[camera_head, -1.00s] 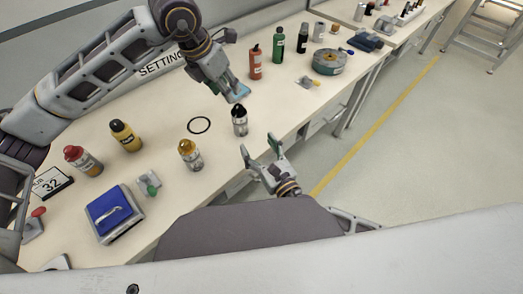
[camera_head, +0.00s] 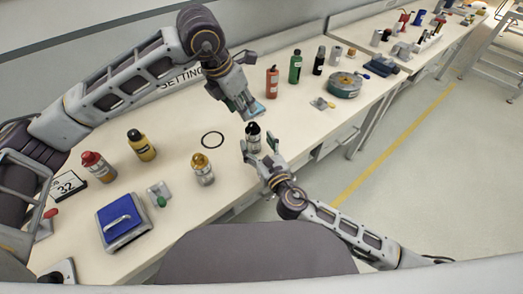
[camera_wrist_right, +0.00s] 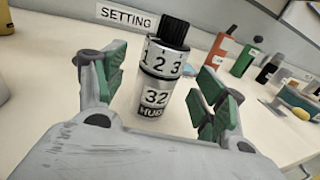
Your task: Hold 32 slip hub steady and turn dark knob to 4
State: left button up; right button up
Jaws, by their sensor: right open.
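The 32 slip hub (camera_head: 253,144) stands upright on the bench, a clear and silver cylinder with a dark knob (camera_head: 253,129) on top. In the right wrist view the hub's label (camera_wrist_right: 154,98) reads 32 HUB. Its silver number band (camera_wrist_right: 162,61) shows 1, 2 and 3 below the ribbed black knob (camera_wrist_right: 174,31). My right gripper (camera_head: 258,150) is open, with the hub in the gap between its green-padded fingers and no contact visible. My left gripper (camera_head: 250,113) is above the bench just behind and above the knob, apart from it; its finger gap is unclear.
A black ring (camera_head: 212,140) lies left of the hub. An amber-topped cylinder (camera_head: 202,170), a yellow bottle (camera_head: 141,146) and a red-topped one (camera_head: 97,167) stand further left. A blue-topped box (camera_head: 122,218) is near the front. Orange (camera_head: 272,82) and green (camera_head: 295,67) bottles stand behind right.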

jog(key=shift+x, duration=1.2)
